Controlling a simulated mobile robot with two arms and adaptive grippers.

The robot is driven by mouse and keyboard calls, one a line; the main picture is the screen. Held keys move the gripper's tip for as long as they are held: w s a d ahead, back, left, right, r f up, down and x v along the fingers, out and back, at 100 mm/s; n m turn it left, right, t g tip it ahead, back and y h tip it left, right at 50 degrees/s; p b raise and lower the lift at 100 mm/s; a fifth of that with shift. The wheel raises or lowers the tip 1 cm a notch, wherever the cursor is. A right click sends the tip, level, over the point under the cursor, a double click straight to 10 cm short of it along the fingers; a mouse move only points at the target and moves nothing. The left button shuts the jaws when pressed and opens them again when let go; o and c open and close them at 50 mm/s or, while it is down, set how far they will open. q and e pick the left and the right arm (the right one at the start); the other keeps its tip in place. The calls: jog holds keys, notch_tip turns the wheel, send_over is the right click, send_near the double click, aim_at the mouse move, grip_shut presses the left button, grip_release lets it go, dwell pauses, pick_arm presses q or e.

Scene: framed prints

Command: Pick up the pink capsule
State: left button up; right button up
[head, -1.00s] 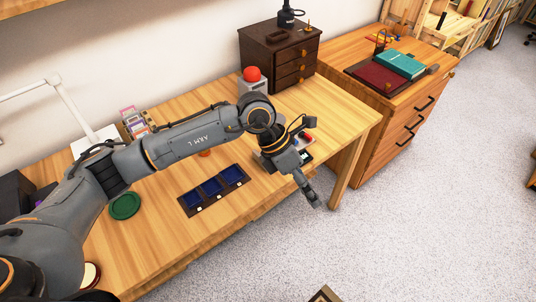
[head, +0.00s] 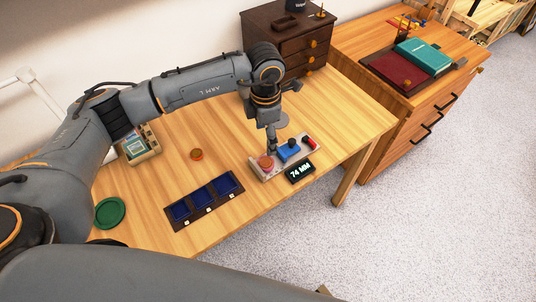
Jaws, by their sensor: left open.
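A pinkish-red rounded piece (head: 266,163), which looks like the pink capsule, sits at the left end of a pale tray (head: 257,172). A blue piece (head: 290,150) and a red piece (head: 310,143) sit to its right on the same tray. My left gripper (head: 271,150) points down just above the pinkish piece, open and seemingly empty. Its fingers are small and dark here, and I cannot tell whether they touch the piece. My right gripper is not in view.
A black display (head: 301,172) reading "74 MM" is at the tray's front. A dark tray with blue compartments (head: 204,200), an orange disc (head: 197,154) and a green disc (head: 110,213) lie to the left. A dark drawer box (head: 285,35) stands behind.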

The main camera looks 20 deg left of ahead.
aim_at(266, 160)
pick_arm(q)
jog(key=f, duration=0.3)
jog(key=shift+s+f+p, duration=0.15)
jog(key=shift+s+p, duration=0.15)
jog(key=shift+s, duration=0.05)
notch_tip(266, 160, down, 2)
jog(key=shift+w+f, duration=0.2)
jog(key=shift+f, duration=0.15)
jog(key=shift+f+p, duration=0.75)
jog(key=shift+f, duration=0.05)
notch_tip(266, 160, down, 3)
jog(key=shift+r+p, duration=0.2)
jog(key=shift+p, duration=0.1)
jog(key=shift+f, duration=0.3)
jog(key=shift+w+f, duration=0.1)
jog(key=shift+f, duration=0.05)
jog(key=c, duration=1.2)
jog(key=shift+c, duration=0.2)
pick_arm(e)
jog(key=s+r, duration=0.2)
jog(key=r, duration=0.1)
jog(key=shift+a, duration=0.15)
